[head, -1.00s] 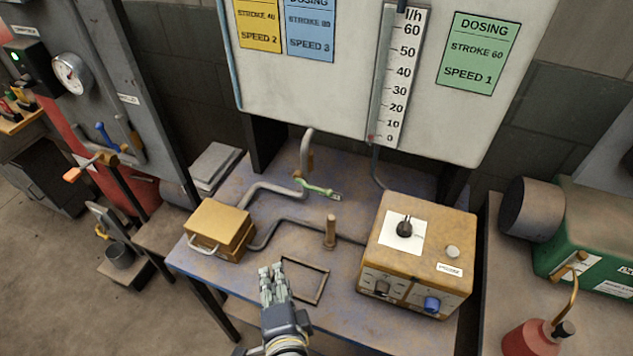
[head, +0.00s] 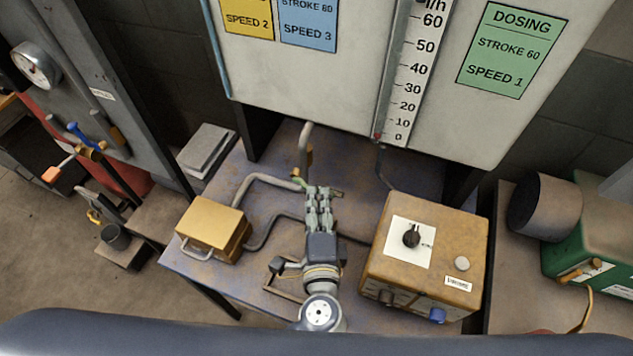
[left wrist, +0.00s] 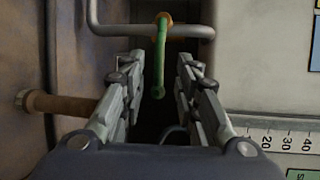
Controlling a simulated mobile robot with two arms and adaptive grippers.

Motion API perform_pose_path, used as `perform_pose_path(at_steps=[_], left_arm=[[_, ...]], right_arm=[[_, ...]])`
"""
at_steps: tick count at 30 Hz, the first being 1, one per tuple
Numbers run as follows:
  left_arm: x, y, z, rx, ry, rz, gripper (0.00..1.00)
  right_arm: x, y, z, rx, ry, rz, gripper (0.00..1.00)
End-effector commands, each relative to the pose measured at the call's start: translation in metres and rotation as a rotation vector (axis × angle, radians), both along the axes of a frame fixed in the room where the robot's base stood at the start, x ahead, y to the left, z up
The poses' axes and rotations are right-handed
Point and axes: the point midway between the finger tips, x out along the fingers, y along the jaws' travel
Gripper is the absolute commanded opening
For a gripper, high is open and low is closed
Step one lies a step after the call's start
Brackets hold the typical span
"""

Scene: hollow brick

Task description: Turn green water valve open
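The green valve handle (left wrist: 160,58) shows in the left wrist view as a narrow lever below an orange-brown fitting (left wrist: 163,19) on a grey pipe. In the head view, only part of the green handle (head: 337,193) shows beside the fingertips; the rest is hidden behind my gripper. My left gripper (head: 319,190) reaches over the table to the handle. In the left wrist view my left gripper (left wrist: 163,62) is open, with the handle between its two fingers and a gap on each side. My right gripper is not in view.
A brown box with a black knob (head: 411,236) stands right of my gripper. A yellow box (head: 213,229) sits at the table's left. Grey pipes (head: 262,181) run across the table. A white panel (head: 300,75) with a flow scale rises behind.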

Motion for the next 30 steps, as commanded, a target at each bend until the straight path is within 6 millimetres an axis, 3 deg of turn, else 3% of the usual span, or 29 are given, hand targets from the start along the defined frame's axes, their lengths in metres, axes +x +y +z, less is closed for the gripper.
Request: perform_pose_path(at_steps=[4,8,12,19,20,24,30], left_arm=[[0.026,0.002,-0.001,0.001,-0.001,0.0,0.3],[0.039,0.003,-0.005,0.0,-0.001,0.0,0.3],[0.045,0.004,-0.008,0.0,0.0,-0.001,0.3],[0.046,0.004,-0.008,-0.001,0.0,-0.001,0.3],[0.046,0.004,-0.008,-0.001,0.0,-0.001,0.27],[0.045,0.004,-0.008,-0.001,0.001,-0.001,0.0],[0.045,0.003,-0.008,-0.002,0.001,-0.003,0.0]], right_arm=[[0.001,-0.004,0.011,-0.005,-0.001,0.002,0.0],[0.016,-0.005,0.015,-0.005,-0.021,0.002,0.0],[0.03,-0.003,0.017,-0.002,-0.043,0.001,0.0],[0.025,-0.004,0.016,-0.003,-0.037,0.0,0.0],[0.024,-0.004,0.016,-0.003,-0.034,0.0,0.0],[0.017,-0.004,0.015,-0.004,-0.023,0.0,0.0],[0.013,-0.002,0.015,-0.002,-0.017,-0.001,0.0]])
